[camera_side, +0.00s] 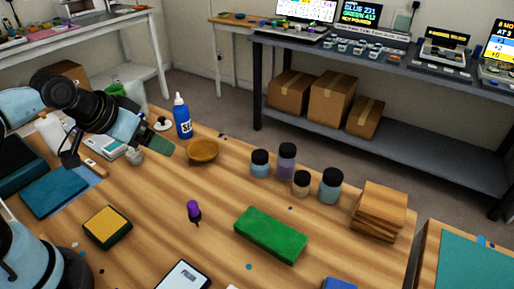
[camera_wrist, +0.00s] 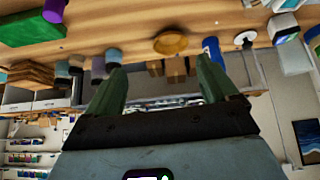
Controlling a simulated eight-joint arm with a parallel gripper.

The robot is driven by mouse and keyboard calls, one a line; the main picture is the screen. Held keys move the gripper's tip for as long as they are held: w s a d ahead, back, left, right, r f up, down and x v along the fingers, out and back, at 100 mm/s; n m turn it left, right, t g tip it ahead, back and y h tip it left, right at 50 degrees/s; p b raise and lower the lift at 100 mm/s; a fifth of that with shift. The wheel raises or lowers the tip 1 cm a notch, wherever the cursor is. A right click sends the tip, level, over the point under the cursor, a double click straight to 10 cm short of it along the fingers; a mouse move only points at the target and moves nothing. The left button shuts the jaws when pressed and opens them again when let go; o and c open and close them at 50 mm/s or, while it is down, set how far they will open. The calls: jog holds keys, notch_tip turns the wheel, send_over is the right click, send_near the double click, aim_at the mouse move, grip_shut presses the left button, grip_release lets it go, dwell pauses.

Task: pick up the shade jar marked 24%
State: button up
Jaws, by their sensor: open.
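Several shade jars with black lids stand in a group on the wooden table: a light blue jar (camera_side: 260,165), a taller purple jar (camera_side: 286,163), a small beige jar (camera_side: 301,186) and a blue-grey jar (camera_side: 330,188). No percentage marking is readable on any, so I cannot tell which is 24%. The wrist view shows the group at upper left, including the purple jar (camera_wrist: 113,57). My gripper (camera_side: 160,145) is above the table at left, well apart from the jars. Its green fingers (camera_wrist: 160,68) are spread and empty.
A wooden bowl (camera_side: 203,150) and a blue bottle (camera_side: 183,118) stand between my gripper and the jars. Stacked wooden slabs (camera_side: 380,209) are right of the jars.

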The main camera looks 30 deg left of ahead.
jog(key=w+a+n+t+h, duration=0.1)
jog(key=w+a+n, duration=0.45)
jog(key=n, duration=0.45)
jog(key=w+a+n+t, duration=0.1)
jog(key=w+a+n, duration=0.4)
jog(key=n, duration=0.4)
jog(key=shift+s+a+f+n+t+y, duration=0.2)
jog(key=shift+a+f+n+t, duration=0.85)
jog(key=shift+a+n, duration=1.8)
jog(key=shift+s+a+f+n+t+y, duration=0.15)
jog(key=shift+a+f+n+t, duration=0.25)
jog(key=shift+a+f+n, duration=1.9)
jog(key=shift+s+a+f+n+t+y, duration=0.2)
jog(key=shift+a+f+n+t, duration=0.55)
jog(key=shift+a+n, duration=2.7)
notch_tip(320, 180, down, 2)
jog(key=shift+w+a, duration=0.15)
jog(key=shift+x, duration=1.15)
jog(key=shift+w+f, duration=0.1)
jog(key=shift+w, duration=0.25)
